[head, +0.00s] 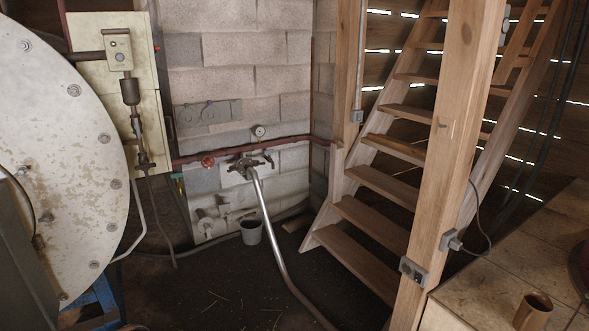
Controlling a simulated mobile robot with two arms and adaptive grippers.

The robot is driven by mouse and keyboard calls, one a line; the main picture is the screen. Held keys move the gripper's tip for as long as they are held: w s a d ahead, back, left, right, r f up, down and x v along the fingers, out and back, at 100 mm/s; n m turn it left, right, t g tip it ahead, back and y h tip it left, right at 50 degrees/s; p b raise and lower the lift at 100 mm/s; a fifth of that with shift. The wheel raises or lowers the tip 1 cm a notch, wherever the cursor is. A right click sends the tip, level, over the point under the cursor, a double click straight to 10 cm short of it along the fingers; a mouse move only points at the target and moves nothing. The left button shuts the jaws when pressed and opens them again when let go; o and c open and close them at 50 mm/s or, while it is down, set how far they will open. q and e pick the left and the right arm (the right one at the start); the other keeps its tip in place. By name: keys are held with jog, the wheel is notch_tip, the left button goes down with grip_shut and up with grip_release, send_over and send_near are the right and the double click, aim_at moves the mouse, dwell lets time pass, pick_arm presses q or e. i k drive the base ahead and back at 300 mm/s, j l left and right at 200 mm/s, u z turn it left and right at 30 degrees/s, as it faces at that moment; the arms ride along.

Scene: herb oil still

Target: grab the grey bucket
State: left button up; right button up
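A small grey bucket (251,233) stands upright on the dark floor near the foot of the block wall. It sits just left of a shiny bent metal pipe. Its opening faces up and looks dark inside; I cannot tell whether it holds anything. Neither of my grippers shows in the head view.
The metal pipe (270,227) slants from the wall valve (247,165) down to the floor, close beside the bucket. Wooden stairs (375,185) and a post (452,150) stand right. A large round vessel (60,150) fills the left. A brown mug (533,313) is on the wooden top (500,285).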

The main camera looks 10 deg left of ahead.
aim_at(250, 226)
jog(key=i+u, duration=0.35)
jog(key=i+j+u, duration=0.1)
jog(key=u, duration=0.3)
jog(key=i+l+u, duration=0.15)
jog(key=i+u, duration=0.2)
